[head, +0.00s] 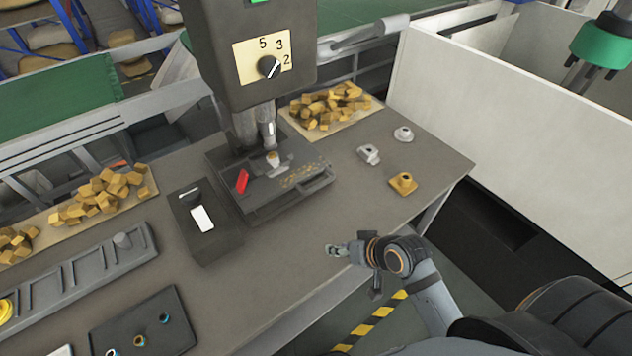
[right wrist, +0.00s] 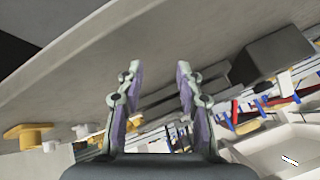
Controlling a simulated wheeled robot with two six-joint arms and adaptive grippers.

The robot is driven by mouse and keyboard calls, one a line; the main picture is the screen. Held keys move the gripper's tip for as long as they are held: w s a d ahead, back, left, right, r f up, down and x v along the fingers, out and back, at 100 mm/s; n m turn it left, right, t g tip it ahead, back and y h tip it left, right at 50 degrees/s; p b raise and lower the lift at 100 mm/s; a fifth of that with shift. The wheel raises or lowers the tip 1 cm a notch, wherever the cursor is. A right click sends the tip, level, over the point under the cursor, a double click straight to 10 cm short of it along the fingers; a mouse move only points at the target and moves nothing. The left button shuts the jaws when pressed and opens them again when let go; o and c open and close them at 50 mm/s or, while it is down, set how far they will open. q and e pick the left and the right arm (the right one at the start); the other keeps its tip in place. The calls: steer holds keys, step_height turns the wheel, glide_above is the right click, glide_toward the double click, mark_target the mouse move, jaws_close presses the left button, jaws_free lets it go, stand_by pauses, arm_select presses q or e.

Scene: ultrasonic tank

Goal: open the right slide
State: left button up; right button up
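I cannot make out a part that is clearly the right slide in either view. A dark machine (head: 263,62) with a dial stands at the back of the table; its low base (head: 290,200) carries a small red part (head: 242,181). My right gripper (head: 333,250) is over the table's front edge, in front and to the right of that base, apart from everything. In the right wrist view its two fingers (right wrist: 160,82) are spread, with nothing held between them. My left gripper is in neither view.
A dark switch box (head: 205,225) stands left of the machine. A yellow part (head: 403,184) and two grey parts (head: 369,154) (head: 403,134) stand at the right. Blocks lie in piles (head: 325,105) (head: 100,196). A grey rack (head: 75,270) lies left. The front middle of the table is bare.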

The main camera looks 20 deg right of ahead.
mark_target(321, 183)
steer(key=w+m+t+y, duration=0.1)
steer(key=w, duration=0.1)
steer(key=w+a+r+m+t+y, duration=0.1)
steer(key=w+m, duration=0.1)
steer(key=w+r+m+t+y, duration=0.1)
steer(key=w+m+t, duration=0.1)
steer(key=shift+a+r, duration=0.15)
steer(key=shift+r, duration=0.1)
steer(key=w+d+r+m+t+h, duration=0.1)
steer(key=w+d+m+t+h, duration=0.1)
steer(key=w+d+m+t, duration=0.45)
steer(key=w+a, duration=0.1)
steer(key=w, duration=0.1)
steer(key=w+a+f+m+g, duration=0.1)
steer(key=w+a, duration=0.1)
steer(key=w, duration=0.1)
steer(key=w+a+g+p, duration=0.1)
steer(key=w, duration=0.1)
steer(key=shift+w+a+f+m+g, duration=0.25)
steer(key=shift+w+a+f, duration=0.05)
steer(key=shift+f, duration=0.05)
jaws_close()
